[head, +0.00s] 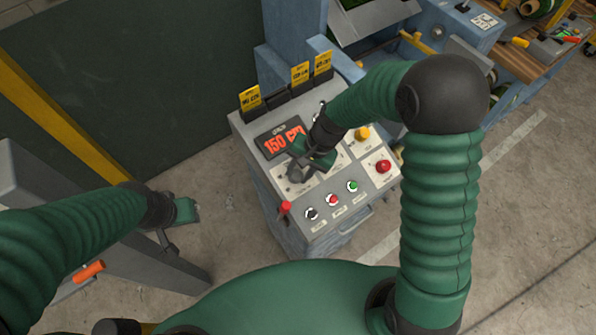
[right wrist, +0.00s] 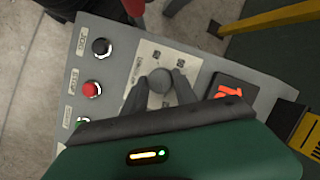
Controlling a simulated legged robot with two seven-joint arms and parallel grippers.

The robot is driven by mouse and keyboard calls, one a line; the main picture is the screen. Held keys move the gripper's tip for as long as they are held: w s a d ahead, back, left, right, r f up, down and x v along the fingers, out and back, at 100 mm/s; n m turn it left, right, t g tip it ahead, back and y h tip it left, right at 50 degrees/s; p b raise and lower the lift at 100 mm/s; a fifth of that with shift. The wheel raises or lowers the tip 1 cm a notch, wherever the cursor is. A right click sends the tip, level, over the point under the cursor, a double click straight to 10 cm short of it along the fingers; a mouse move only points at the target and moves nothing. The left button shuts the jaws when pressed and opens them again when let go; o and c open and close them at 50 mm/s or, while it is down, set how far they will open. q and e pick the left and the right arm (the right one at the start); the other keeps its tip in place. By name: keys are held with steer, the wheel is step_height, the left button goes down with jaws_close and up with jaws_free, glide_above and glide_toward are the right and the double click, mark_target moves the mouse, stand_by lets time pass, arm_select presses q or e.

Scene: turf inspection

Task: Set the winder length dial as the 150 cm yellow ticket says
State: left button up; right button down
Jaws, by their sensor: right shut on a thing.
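The winder console (head: 355,205) stands ahead of me. Its display (head: 279,140) reads 150 cm in red; part of it also shows in the right wrist view (right wrist: 230,88). Three yellow tickets stand along its top edge: left (head: 250,98), middle (head: 300,74) and right (head: 322,64); their print is too small to read. My right gripper (head: 298,172) is over the panel below the display. In the right wrist view its fingers are shut on a round grey dial knob (right wrist: 160,80). My left gripper (head: 184,211) hangs left of the console, its fingers unclear.
The panel also has a black button (head: 311,214), a red button (head: 332,200), a green button (head: 352,186), a yellow button (head: 362,133), a red stop button (head: 383,167) and a red-topped lever (head: 285,208). A yellow rail (head: 60,115) and grey post are at left.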

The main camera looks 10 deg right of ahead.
steer(key=shift+w+d+m, duration=0.1)
steer(key=shift+w+m, duration=0.1)
steer(key=shift+m, duration=0.4)
steer(key=c, duration=1.2)
jaws_free()
steer(key=shift+c, duration=0.2)
steer(key=shift+o, duration=1.2)
steer(key=b+v, duration=0.1)
steer(key=v, duration=1.5)
steer(key=shift+d+r, duration=0.2)
steer(key=shift+d, duration=0.25)
steer(key=shift+s, duration=0.15)
